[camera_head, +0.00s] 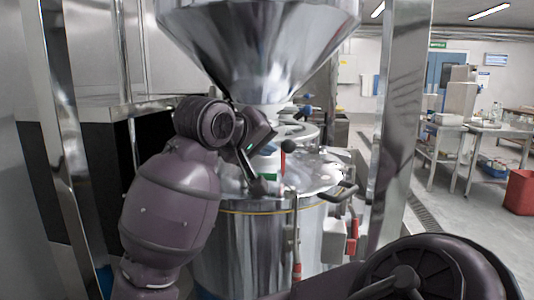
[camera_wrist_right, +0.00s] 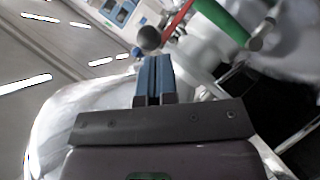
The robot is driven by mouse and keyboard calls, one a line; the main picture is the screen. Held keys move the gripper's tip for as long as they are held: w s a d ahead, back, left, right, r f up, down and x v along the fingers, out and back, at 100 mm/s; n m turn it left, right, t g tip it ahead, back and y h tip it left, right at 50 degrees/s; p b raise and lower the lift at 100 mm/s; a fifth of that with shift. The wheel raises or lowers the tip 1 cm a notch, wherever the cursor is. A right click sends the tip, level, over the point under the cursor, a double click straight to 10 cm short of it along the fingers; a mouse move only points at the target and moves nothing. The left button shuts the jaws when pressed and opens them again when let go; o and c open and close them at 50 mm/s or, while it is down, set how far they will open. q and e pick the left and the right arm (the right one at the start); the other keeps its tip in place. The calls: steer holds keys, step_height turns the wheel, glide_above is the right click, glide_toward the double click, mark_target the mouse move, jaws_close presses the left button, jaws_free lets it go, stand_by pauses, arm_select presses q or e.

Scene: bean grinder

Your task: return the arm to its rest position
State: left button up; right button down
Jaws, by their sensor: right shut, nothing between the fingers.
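A black ball knob (camera_head: 288,146) is close to the gripper. The same kind of dark round knob (camera_wrist_right: 149,38) shows just beyond the fingertips in the wrist view. My left gripper is not in view.
A steel post (camera_head: 403,120) stands right of the drum. A lever handle (camera_head: 338,193) and red parts (camera_head: 353,228) stick out at the drum's right side. A red bin (camera_head: 519,192) and steel tables are far right. A green-and-red handle (camera_wrist_right: 219,20) is close in the wrist view.

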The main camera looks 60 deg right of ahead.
steer(key=s+a+r, duration=0.2)
steer(key=a+r, duration=0.2)
steer(key=a, duration=0.2)
steer(key=shift+r, duration=0.15)
steer(key=shift+a, duration=0.1)
